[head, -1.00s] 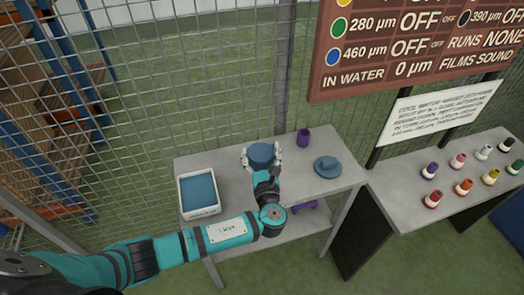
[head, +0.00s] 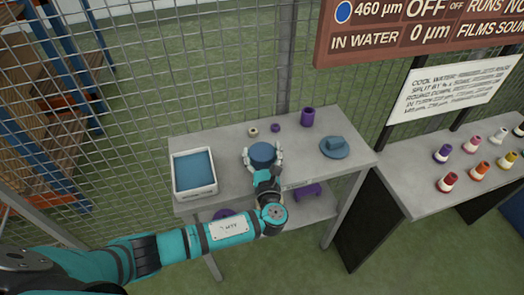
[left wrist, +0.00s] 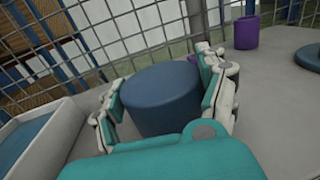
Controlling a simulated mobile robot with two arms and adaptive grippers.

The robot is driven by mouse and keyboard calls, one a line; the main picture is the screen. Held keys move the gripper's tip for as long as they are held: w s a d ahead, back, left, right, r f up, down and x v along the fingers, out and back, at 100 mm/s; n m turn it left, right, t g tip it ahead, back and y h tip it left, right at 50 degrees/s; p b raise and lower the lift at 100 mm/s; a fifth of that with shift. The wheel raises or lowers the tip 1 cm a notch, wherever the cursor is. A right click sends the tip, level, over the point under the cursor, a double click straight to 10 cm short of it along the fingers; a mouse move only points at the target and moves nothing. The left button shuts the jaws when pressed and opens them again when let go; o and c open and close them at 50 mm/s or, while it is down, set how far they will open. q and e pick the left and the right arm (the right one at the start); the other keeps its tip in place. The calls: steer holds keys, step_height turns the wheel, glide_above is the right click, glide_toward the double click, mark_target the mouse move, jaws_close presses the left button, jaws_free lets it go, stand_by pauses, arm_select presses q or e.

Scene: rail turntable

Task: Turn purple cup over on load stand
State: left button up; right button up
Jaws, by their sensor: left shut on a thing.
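A purple cup (head: 307,117) stands on the far side of the grey stand (head: 225,143). Its top looks dark, but I cannot tell surely whether it is the open end. In the left wrist view the cup (left wrist: 246,33) is behind and right of my gripper, apart from it. My left gripper (head: 262,155) is shut on a blue round block (left wrist: 165,98), with one finger on each side. I cannot tell whether the block touches the stand top. My right gripper is not in view.
A white tray with a blue inside (head: 194,190) stands at the left. A blue lid-like disc (head: 334,148) lies at the right. A cream ring (head: 253,132) and small purple piece (head: 275,128) lie behind the block. Purple things (head: 307,191) are below. Mesh fence stands behind.

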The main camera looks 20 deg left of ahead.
arm_select(q)
steer(key=shift+f, duration=0.45)
stand_by(0.5)
steer(key=o, duration=1.4)
steer(key=shift+b, duration=0.3)
steer(key=shift+s+f, duration=0.1)
steer(key=v, duration=1.2)
